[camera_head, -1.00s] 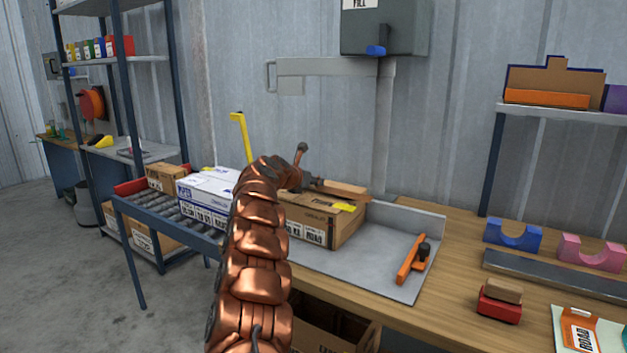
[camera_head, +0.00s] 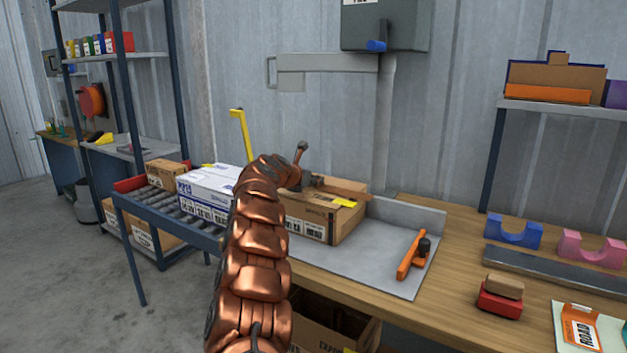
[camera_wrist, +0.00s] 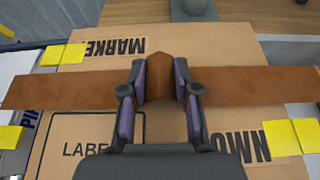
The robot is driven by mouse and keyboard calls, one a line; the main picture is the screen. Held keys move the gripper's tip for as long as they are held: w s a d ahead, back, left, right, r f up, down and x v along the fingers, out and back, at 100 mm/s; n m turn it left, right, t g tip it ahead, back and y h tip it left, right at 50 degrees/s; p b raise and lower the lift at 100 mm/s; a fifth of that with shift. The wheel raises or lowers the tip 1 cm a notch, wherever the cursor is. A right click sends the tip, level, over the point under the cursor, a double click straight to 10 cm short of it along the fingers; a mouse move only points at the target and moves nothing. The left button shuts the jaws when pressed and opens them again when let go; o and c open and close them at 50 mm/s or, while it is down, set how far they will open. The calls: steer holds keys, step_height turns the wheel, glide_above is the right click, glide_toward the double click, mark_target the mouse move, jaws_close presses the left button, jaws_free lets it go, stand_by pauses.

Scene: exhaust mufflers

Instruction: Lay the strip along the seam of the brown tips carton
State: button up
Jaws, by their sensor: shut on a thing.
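The brown carton (camera_head: 310,221) sits shut on the grey plate of the bench, and its printed top also shows in the wrist view (camera_wrist: 215,42). My gripper (camera_wrist: 187,82) is over the carton top, shut on the brown strip (camera_wrist: 60,90), pinching its middle into a raised fold. The strip runs left and right across the carton and reaches past its edges. In the head view the strip (camera_head: 345,188) lies over the top, partly behind my gripper (camera_head: 316,183). The seam is hidden under the strip and gripper. I cannot tell whether the strip touches the carton.
Yellow tabs (camera_wrist: 281,138) sit at the carton's sides. A white carton (camera_head: 207,188) stands left on the roller conveyor (camera_head: 165,207). An orange tool (camera_head: 410,258) lies right on the plate. A grey arm and box (camera_head: 385,30) hang behind.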

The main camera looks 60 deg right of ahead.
steer(key=shift+f, duration=0.15)
steer(key=o, duration=0.8)
steer(key=shift+v, duration=0.85)
steer(key=shift+a+r, duration=0.25)
steer(key=shift+a, duration=0.35)
steer(key=v, duration=0.9)
steer(key=shift+s, duration=0.1)
steer(key=shift+r, duration=0.1)
